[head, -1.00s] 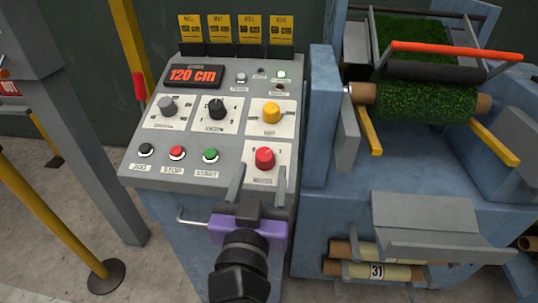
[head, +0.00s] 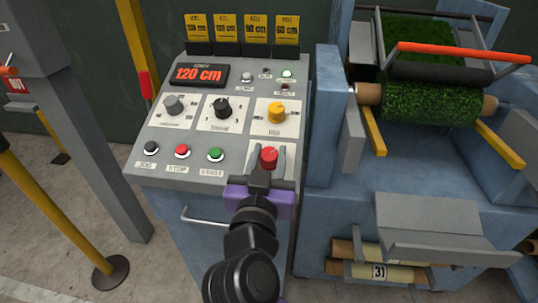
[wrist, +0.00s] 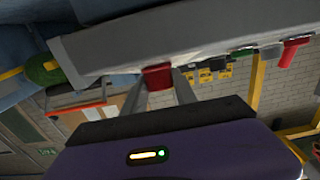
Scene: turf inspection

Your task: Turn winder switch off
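A sloped grey control panel (head: 140,165) tops a blue cabinet. A red rotary knob (head: 269,156) sits at its lower right on a white plate. My gripper (head: 268,174) reaches it from the front, one finger on each side. In the wrist view the red knob (wrist: 157,76) lies between the fingertips (wrist: 160,80), which look in contact with it. The knob's label and most of its plate are hidden by the gripper, so its pointer setting cannot be read.
A yellow knob (head: 277,113) sits just above; black (head: 222,108) and grey (head: 173,104) knobs are further left. Black, red and green (head: 215,154) buttons line the front. The display (head: 199,74) reads 120 cm. A turf roll machine (head: 440,195) stands right, a yellow post (head: 50,220) left.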

